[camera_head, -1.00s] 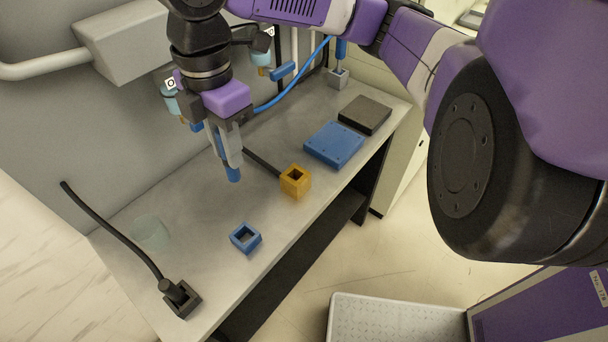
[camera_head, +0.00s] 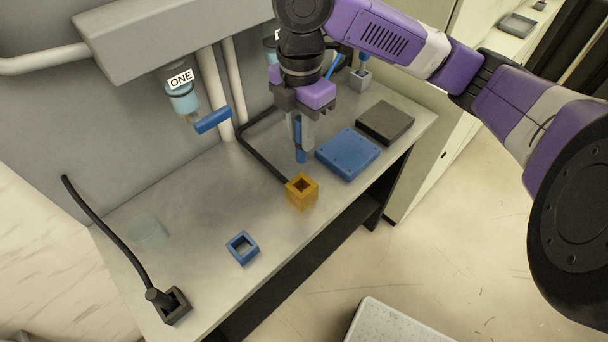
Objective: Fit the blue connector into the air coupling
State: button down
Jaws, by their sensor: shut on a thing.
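My gripper (camera_head: 302,143) is shut on the blue connector (camera_head: 300,154), a slim upright blue rod whose lower end sticks out below the fingers. The connector hangs clear in the air, just above and behind the orange block socket (camera_head: 302,191) in the picture. That socket has a square hole on top and looks empty. A blue square frame socket (camera_head: 242,247), open and empty, lies at the front of the bench. A grey block (camera_head: 360,80) at the back holds a blue plug (camera_head: 363,63). I cannot tell for sure which socket is the air coupling.
A blue plate (camera_head: 348,152) and a dark block (camera_head: 386,121) lie right of the gripper. A black hose (camera_head: 242,135) runs to the orange socket. A black socket with plug (camera_head: 172,303) stands front left.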

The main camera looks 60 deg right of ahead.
notch_tip(320, 180, down, 13)
dwell(0.5)
jog(key=shift+f, duration=0.1)
jog(key=shift+f, duration=0.15)
jog(key=c, duration=1.2)
grip_release()
